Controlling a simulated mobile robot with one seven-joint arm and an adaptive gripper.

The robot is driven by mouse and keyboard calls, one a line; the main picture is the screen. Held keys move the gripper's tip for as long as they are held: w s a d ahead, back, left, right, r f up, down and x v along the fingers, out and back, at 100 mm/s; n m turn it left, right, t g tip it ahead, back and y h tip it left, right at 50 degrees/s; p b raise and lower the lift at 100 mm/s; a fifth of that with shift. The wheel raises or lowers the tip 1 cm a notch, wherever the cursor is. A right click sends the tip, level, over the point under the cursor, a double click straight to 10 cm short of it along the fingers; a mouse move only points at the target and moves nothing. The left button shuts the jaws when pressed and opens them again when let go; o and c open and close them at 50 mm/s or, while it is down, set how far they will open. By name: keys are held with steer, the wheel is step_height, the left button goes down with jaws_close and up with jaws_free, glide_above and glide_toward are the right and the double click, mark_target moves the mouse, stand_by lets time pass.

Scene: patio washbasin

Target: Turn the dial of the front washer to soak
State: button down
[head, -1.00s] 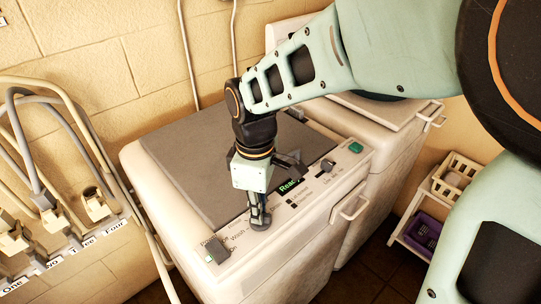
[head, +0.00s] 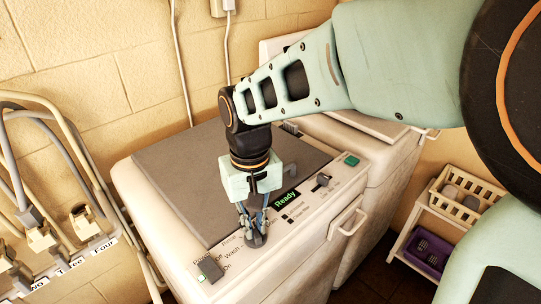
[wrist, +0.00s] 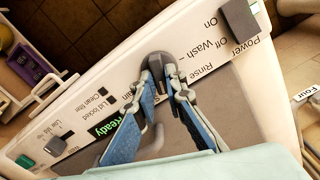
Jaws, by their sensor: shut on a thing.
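The front washer (head: 170,240) is a cream machine with a grey lid and a sloped control panel. Its dial (head: 256,241) is a dark grey round knob on the panel, between the power switch (head: 210,268) and the lit "Ready" display (head: 285,199). My gripper (head: 252,229) points down and is shut on the dial. In the wrist view, the two fingertips (wrist: 160,74) pinch the dial (wrist: 158,57) from both sides. "Wash" and "Rinse" are readable beside it. A soak label and the dial's pointer cannot be made out; the fingers cover part of the panel.
A second washer (head: 385,165) stands close behind. A handle (head: 350,220) juts from the front washer's front. A shelf with baskets (head: 465,205) stands at right. Open floor lies in front.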

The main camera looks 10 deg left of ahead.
mark_target(255, 229)
steer(key=shift+m+b, duration=0.35)
steer(key=shift+m, duration=1.45)
steer(key=c, duration=2)
jaws_free()
step_height(255, 229, up, 8)
steer(key=shift+f, duration=0.1)
steer(key=shift+w, duration=0.1)
